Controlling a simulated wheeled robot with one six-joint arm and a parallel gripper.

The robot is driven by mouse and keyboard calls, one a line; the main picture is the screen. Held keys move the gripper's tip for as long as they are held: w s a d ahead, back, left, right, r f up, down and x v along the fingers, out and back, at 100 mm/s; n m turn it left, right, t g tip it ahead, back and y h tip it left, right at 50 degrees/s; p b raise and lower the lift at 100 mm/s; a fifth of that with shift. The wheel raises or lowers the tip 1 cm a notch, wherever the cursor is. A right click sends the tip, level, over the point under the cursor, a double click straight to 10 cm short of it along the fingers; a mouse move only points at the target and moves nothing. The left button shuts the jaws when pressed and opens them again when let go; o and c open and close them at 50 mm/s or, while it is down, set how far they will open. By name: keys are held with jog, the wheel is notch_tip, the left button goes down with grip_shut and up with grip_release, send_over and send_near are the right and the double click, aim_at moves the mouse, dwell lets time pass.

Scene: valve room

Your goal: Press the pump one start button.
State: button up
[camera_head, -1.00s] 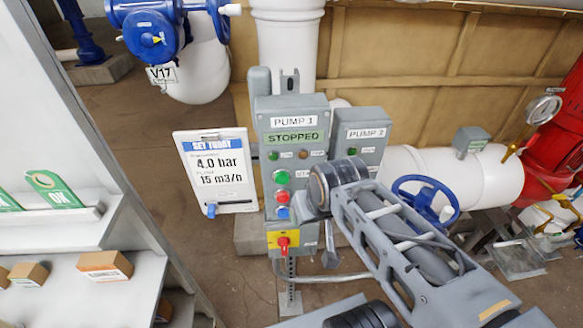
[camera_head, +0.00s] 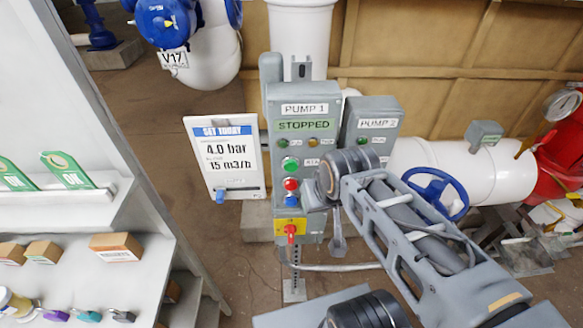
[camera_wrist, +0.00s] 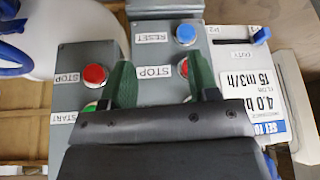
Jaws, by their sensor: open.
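The grey PUMP 1 box (camera_head: 333,110) stands upright in the head view, its display reading STOPPED. Its green start button (camera_head: 290,164) is above a red stop button (camera_head: 291,184) and a blue reset button (camera_head: 291,201). My wrist is just right of these buttons, in front of the box. In the wrist view, turned upside down, my gripper (camera_wrist: 162,82) is open and empty, with two green fingers. The right finger overlaps the pump one red stop button (camera_wrist: 183,68) and mostly hides its start button. Whether a finger touches the box cannot be told.
The PUMP 2 box (camera_head: 375,115) is close on the right; its green start button (camera_wrist: 90,107) shows by my left finger. A red-yellow switch (camera_head: 290,232) is below PUMP 1. A set-point card (camera_head: 225,160) hangs left, beyond shelves (camera_head: 80,215) with small boxes.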

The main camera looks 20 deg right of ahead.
grip_shut()
dwell(0.3)
dwell(1.1)
